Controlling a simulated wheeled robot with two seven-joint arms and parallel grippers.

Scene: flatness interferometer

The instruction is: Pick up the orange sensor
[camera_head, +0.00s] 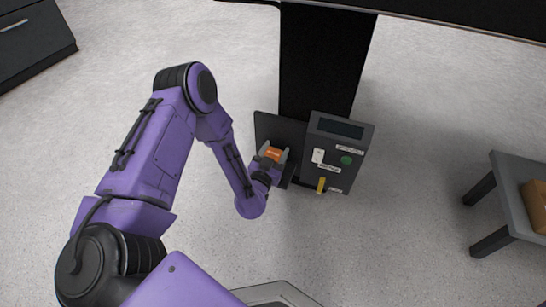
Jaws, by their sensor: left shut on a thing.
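The orange sensor (273,154) is a small orange block in front of the dark panel left of the instrument box. My left gripper (272,158) is shut on it, with a grey finger at each side. The gripper covers the sensor's lower part, and I cannot tell whether the sensor still touches a surface below. My right gripper is not in view.
The dark grey interferometer box (345,145) stands right beside the gripper, with a screen, a green button and a yellow lever (321,185). A dark table edge (450,15) runs along the top. A grey side table (508,190) with an orange-brown box (536,205) stands at right. Open floor lies between.

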